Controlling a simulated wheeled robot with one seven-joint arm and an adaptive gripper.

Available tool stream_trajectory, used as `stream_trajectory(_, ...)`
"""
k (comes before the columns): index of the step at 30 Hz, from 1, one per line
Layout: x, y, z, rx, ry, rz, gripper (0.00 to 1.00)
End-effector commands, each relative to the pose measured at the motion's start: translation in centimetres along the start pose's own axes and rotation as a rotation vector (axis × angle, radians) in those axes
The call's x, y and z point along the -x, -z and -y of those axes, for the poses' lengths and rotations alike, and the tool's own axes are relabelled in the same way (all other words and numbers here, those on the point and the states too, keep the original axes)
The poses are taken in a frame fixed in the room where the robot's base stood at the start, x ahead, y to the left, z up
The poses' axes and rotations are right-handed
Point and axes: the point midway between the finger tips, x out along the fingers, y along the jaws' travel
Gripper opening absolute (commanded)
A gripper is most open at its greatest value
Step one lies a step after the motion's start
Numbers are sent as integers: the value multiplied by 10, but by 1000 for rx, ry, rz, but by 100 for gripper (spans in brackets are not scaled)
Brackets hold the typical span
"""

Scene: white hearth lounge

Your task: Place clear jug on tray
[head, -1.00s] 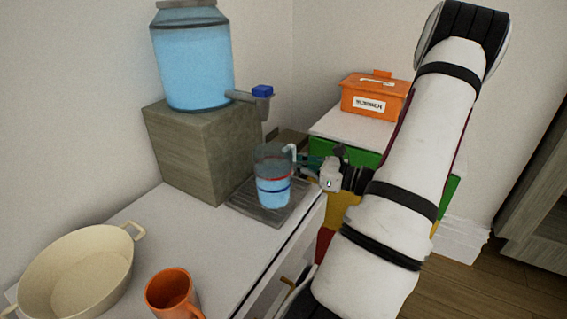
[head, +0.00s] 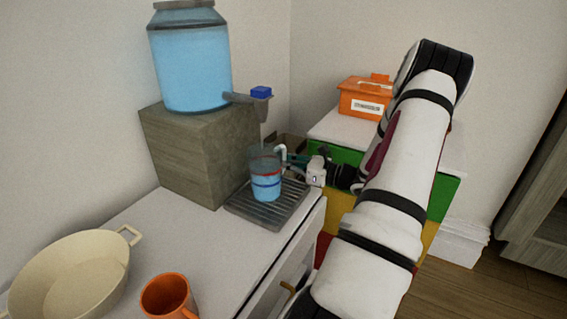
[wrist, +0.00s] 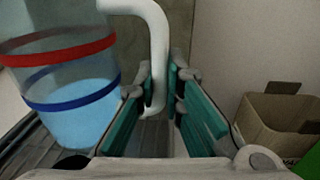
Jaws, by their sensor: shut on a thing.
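The clear jug (head: 266,182) holds blue liquid and has a red ring above a blue ring. In the head view it is upright over the grey slatted tray (head: 282,215); I cannot tell whether its base touches the tray. My gripper (head: 301,161) reaches in from the right and is shut on the jug's white handle. In the wrist view the jug (wrist: 72,85) fills the left side, and its handle (wrist: 158,50) comes down between the teal pads of my gripper (wrist: 158,100).
A blue water dispenser (head: 190,65) stands on a wooden block (head: 190,155), its tap (head: 258,98) above the jug. A cream pan (head: 70,275) and an orange mug (head: 168,297) sit at the front left. An orange box (head: 364,100) and an open cardboard box (wrist: 280,115) are beyond.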

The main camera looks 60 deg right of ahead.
Motion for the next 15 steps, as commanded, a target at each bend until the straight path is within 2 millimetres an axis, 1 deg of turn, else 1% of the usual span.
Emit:
stream_trajectory(3, 0, -1, 0, 0, 0, 2, 0)
stream_trajectory(7, 0, 2, 0, 0, -1, 2, 0)
stream_trajectory(8, 0, 2, 0, 1, -1, 0, 16)
stream_trajectory(9, 0, 2, 0, 1, -1, 0, 25)
stream_trajectory(10, 0, 2, 0, 1, -1, 0, 29)
stream_trajectory(15, 0, 2, 0, 1, -1, 0, 29)
